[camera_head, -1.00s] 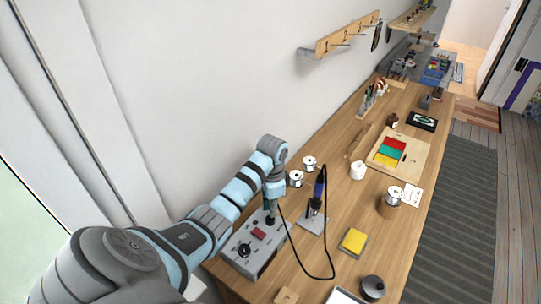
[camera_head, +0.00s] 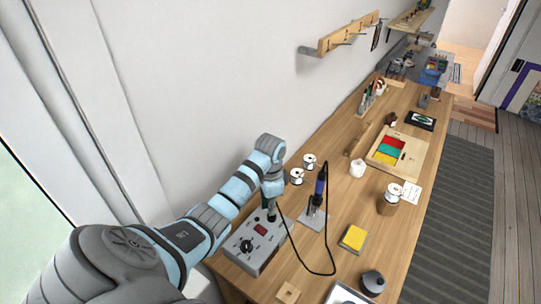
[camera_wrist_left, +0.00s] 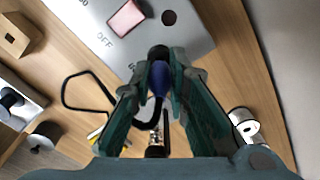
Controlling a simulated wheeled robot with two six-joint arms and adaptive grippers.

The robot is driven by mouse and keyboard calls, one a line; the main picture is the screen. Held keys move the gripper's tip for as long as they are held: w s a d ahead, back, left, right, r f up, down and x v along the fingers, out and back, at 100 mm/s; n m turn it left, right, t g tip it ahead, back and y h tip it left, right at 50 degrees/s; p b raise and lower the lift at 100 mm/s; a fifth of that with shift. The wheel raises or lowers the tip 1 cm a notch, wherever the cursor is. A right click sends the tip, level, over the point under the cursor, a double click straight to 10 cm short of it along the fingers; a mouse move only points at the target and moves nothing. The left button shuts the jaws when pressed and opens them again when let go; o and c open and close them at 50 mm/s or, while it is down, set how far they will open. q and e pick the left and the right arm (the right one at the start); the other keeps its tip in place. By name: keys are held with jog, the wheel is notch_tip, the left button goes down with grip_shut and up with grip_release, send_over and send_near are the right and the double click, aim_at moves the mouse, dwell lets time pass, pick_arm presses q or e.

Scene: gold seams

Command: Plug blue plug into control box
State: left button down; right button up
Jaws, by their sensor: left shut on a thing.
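The grey control box (camera_head: 252,250) stands at the table's near left end, with a red display and a black knob on top. In the left wrist view the control box (camera_wrist_left: 195,35) fills the top, with its pinkish display and a dark round spot beside it. My left gripper (camera_head: 270,209) points down at the box's far end. In the left wrist view its fingers (camera_wrist_left: 160,72) are shut on the blue plug (camera_wrist_left: 158,80). My right gripper is not in view.
A black cable (camera_head: 299,262) loops over the table to the blue-handled soldering iron (camera_head: 319,188) in its stand. White spools (camera_head: 297,176) stand behind the box. A yellow sponge (camera_head: 354,238) and a dark round pot (camera_head: 372,283) lie to the right. The table between is mostly clear.

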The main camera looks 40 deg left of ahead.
pick_arm(q)
jog(key=shift+w+d, duration=0.1)
jog(key=shift+w, duration=0.05)
jog(key=shift+f, duration=1.1)
dwell(1.0)
dwell(0.5)
jog(key=c, duration=1.5)
grip_release()
jog(key=shift+o, duration=0.5)
jog(key=o, duration=0.4)
